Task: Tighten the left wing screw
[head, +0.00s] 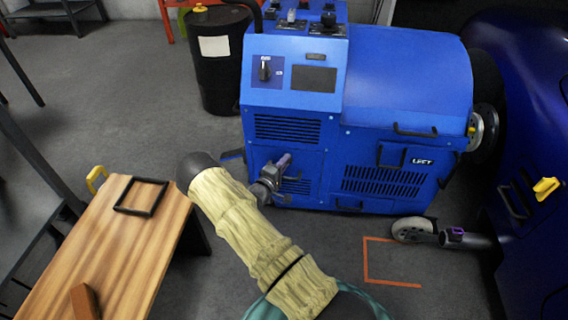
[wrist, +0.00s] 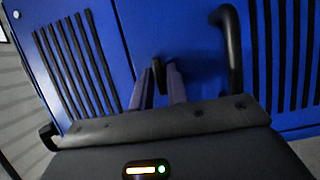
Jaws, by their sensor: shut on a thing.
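My gripper (wrist: 160,82) is at the lower front panel of the blue dynamometer (wrist: 205,45). In the wrist view its two purple-grey fingers close on a small dark upright piece (wrist: 158,72) against the panel, which appears to be the left wing screw. The fingertips hide part of it. In the head view my gripper (head: 285,162) points at the panel just below the left vent slots, and the screw cannot be made out there.
A black handle (wrist: 231,50) stands out close to the right of my fingers. A wooden bench (head: 115,245) with a black frame (head: 141,196) is at left. A black drum (head: 220,65) stands behind.

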